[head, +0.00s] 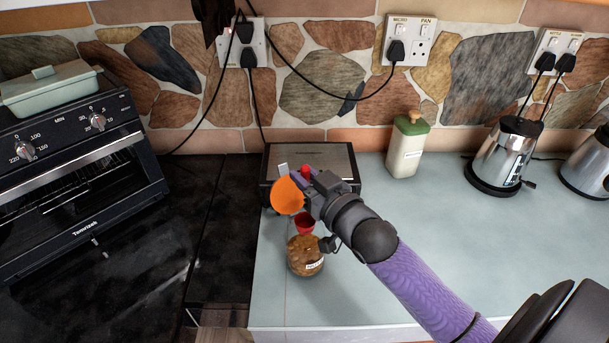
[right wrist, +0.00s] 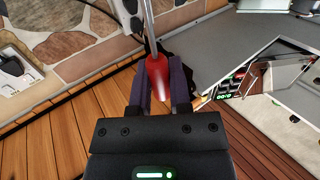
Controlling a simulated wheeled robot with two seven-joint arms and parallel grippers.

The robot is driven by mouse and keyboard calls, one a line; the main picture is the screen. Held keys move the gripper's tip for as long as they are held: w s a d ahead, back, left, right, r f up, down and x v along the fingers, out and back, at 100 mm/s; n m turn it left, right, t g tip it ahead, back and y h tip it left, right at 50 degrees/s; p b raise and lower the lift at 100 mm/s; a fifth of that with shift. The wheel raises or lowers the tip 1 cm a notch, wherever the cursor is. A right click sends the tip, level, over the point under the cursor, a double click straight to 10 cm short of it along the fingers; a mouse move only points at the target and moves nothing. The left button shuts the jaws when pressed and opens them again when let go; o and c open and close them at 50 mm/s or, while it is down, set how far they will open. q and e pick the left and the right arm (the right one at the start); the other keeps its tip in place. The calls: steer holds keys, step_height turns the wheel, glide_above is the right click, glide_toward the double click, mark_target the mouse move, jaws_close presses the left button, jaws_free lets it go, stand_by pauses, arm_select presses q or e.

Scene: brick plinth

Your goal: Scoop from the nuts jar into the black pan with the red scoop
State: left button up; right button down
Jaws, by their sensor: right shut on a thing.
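The glass jar (head: 305,262) of brown contents stands on the pale worktop; its label is too small to read. My right gripper (head: 308,184) is above it and shut on the red handle of the scoop (right wrist: 157,75), whose metal shaft runs away from the fingers in the right wrist view. In the head view a red cup-like piece (head: 304,223) is just over the jar's mouth; I cannot tell whether it belongs to the scoop or touches the jar. An orange disc (head: 286,196) shows beside the gripper. I cannot make out the black pan. My left gripper is not in view.
A metal-topped appliance (head: 311,157) stands behind the gripper. A green-lidded container (head: 406,147) and a kettle (head: 503,157) stand along the wall. An oven (head: 75,160) is at the left, by a dark surface (head: 130,265). The worktop's middle right is clear.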

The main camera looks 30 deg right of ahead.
mark_target(305, 219)
step_height(305, 219, down, 11)
steer(key=b, duration=0.6)
steer(key=shift+f+b, duration=0.65)
steer(key=shift+b, duration=0.05)
